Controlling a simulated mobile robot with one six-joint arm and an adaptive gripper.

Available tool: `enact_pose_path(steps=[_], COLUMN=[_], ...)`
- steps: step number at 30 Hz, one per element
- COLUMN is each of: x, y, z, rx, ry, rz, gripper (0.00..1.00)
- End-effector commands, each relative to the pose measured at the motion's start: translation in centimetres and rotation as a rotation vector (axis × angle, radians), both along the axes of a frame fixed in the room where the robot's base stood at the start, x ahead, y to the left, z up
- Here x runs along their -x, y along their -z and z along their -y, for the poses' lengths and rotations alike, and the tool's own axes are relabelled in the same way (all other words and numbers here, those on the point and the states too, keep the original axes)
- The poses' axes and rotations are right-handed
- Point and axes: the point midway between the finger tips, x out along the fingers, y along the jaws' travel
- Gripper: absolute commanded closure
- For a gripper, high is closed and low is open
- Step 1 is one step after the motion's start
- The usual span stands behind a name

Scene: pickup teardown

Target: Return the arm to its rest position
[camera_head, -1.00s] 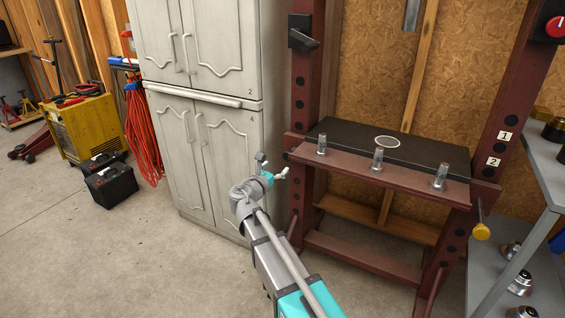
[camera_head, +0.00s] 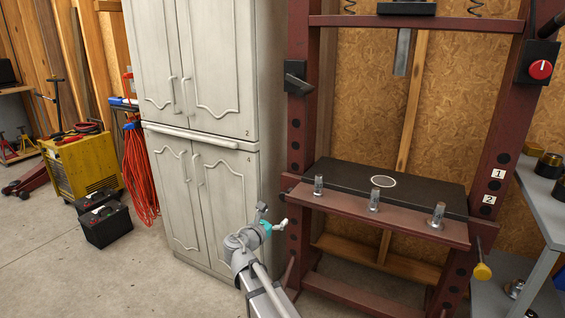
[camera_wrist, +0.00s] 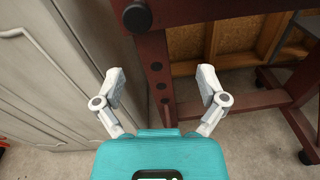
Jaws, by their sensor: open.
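My gripper (camera_head: 271,217) is in the lower middle of the head view, in front of the gap between the white cabinet and the red press frame. In the wrist view my gripper (camera_wrist: 161,88) has its two grey fingers spread wide apart. Nothing is between them. The press frame's upright (camera_wrist: 155,65) shows beyond the fingers. My arm reaches up from the bottom edge of the head view.
The white cabinet (camera_head: 215,185) stands left of my gripper, its doors shut. The red press frame (camera_head: 300,130) with a dark plate (camera_head: 420,188) stands right. A grey shelf (camera_head: 545,205) is far right. A black battery (camera_head: 105,222) and yellow machine (camera_head: 82,165) stand left. Floor at lower left is clear.

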Motion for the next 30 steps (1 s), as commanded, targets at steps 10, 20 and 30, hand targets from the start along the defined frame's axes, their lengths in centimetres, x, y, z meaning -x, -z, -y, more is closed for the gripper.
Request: enact_pose_path(steps=[10,20,30], x=[3.6,9.9,17.2], y=[4.9,10.3,13.5], z=[11.0,18.8,21.8], rx=[-0.587,-1.171,-1.621], ry=[0.327,0.806,1.381], rz=[0.026,0.125,0.268], gripper=[0.09,0.09,0.09])
